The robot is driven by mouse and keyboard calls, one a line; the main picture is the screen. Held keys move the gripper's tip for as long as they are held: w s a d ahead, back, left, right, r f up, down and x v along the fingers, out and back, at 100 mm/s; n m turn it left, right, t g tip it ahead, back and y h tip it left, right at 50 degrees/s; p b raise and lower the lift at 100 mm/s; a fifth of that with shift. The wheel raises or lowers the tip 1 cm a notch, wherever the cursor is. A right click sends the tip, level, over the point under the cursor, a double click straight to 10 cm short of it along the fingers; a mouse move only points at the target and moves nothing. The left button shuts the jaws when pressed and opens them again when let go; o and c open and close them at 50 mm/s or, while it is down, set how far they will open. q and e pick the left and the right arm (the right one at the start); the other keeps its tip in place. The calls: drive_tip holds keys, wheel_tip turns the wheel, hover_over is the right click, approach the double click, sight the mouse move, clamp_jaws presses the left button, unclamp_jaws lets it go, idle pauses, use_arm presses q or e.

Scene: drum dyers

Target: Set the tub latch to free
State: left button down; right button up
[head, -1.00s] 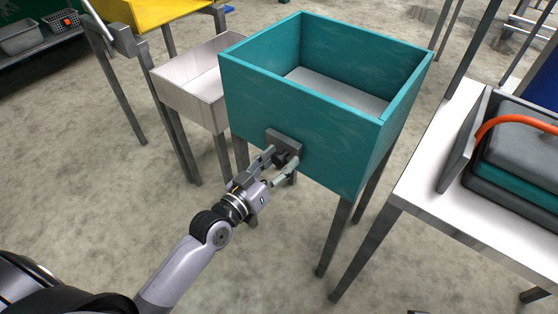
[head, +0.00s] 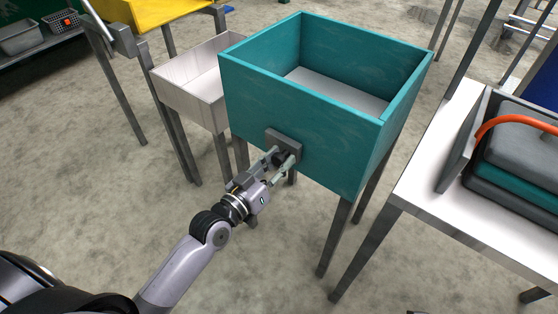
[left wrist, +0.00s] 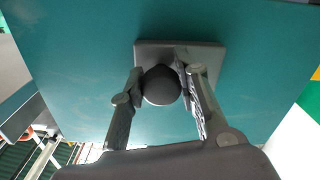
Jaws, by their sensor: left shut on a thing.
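The teal tub (head: 300,112) stands on dark legs in the middle of the head view, open at the top. A grey latch plate (head: 285,140) is fixed low on its front wall. In the left wrist view the plate (left wrist: 214,56) carries a dark round knob (left wrist: 161,86). My left gripper (head: 282,162) reaches the latch from below left; in the left wrist view its fingers (left wrist: 162,90) are shut on the knob, one on each side. The latch's setting cannot be read. My right gripper is not in view.
A pale open box (head: 185,98) on legs stands left of the tub, with a yellow tray (head: 160,12) behind it. At right a white table (head: 440,190) holds a grey and teal stack with an orange handle (head: 510,122). Floor is bare in front.

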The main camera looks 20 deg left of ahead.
sight(273, 145)
use_arm(q)
drive_tip(key=a, duration=0.1)
drive_tip(key=w+a, duration=0.1)
drive_tip(key=a, duration=0.2)
drive_tip(key=shift+w, duration=0.25)
drive_tip(key=c, duration=1.2)
unclamp_jaws()
drive_tip(key=shift+a, duration=0.15)
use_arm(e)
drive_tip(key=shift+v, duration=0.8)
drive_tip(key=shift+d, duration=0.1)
use_arm(q)
drive_tip(key=shift+s, duration=0.1)
drive_tip(key=v, duration=1.1)
drive_tip(key=shift+s+a, duration=0.1)
drive_tip(key=shift+s, duration=0.3)
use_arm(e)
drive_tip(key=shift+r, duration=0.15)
